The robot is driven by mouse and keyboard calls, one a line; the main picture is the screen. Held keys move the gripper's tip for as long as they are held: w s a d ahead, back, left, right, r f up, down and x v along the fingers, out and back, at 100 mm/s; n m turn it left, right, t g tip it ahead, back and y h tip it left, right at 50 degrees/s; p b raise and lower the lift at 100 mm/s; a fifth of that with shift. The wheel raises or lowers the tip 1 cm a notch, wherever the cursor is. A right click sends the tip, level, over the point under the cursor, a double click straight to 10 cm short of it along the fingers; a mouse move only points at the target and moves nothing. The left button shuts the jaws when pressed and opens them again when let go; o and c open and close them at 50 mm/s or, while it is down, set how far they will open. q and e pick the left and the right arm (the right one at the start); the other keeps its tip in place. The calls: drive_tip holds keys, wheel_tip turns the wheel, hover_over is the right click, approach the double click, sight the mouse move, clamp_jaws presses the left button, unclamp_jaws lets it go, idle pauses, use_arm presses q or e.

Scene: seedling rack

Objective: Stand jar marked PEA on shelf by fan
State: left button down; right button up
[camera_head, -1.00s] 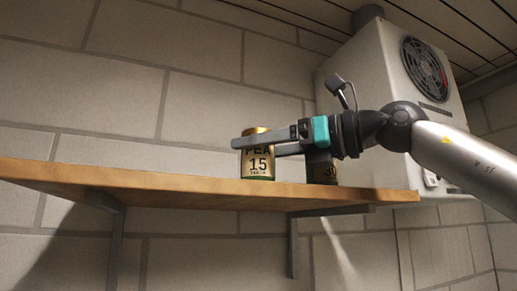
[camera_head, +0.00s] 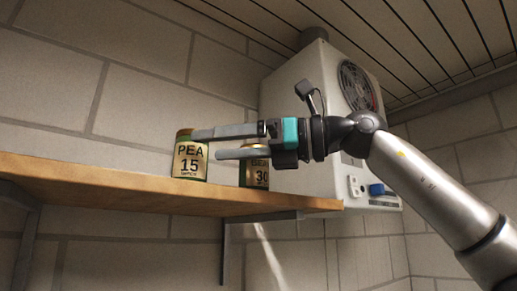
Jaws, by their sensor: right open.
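The jar marked PEA 15 (camera_head: 190,160), with a gold-coloured label, stands upright on the wooden shelf (camera_head: 110,180). My right gripper (camera_head: 206,145) reaches in from the right, with its two grey fingers apart and nothing between them. The upper fingertip overlaps the jar's upper right edge in the picture; I cannot tell whether they touch. The fan (camera_head: 357,87) is on the white wall unit (camera_head: 300,85) to the right, partly behind my right arm. My left gripper is out of view.
The shelf left of the PEA jar is clear. A block wall is behind, and the ceiling is above.

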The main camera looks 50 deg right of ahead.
drive_tip(key=b+v, duration=0.1)
drive_tip(key=v, duration=0.6)
idle(0.4)
